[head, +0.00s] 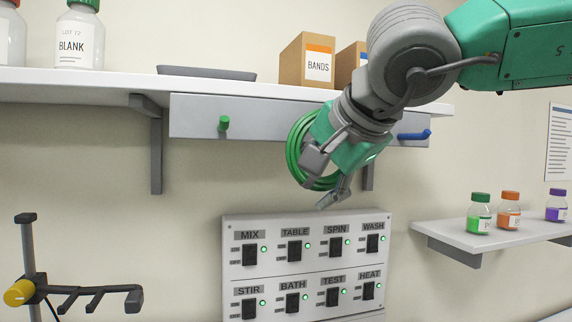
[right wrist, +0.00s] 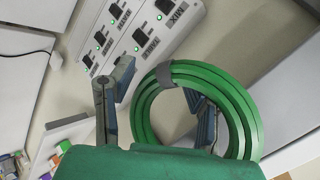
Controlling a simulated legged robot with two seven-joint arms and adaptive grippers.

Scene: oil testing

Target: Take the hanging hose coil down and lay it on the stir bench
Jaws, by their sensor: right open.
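The green hose coil (head: 294,150) hangs in front of the rail under the shelf, partly hidden behind my right gripper (head: 323,182). Whatever holds it up is hidden. In the right wrist view the coil (right wrist: 240,105) is a ring of several loops with a grey band at its upper left. My right gripper (right wrist: 160,105) is open there. One finger is outside the ring at left; the other shows within the ring's opening, so the near-left side of the loops lies between them. I cannot tell whether either finger touches it. No stir bench can be made out. My left gripper is not in view.
The rail (head: 190,115) has a green peg (head: 223,123) and a blue peg (head: 415,135). A switch panel (head: 305,275) is below the gripper. The shelf (head: 60,82) holds bottles and boxes. A side shelf (head: 470,238) holds three bottles. A clamp stand (head: 28,250) is at lower left.

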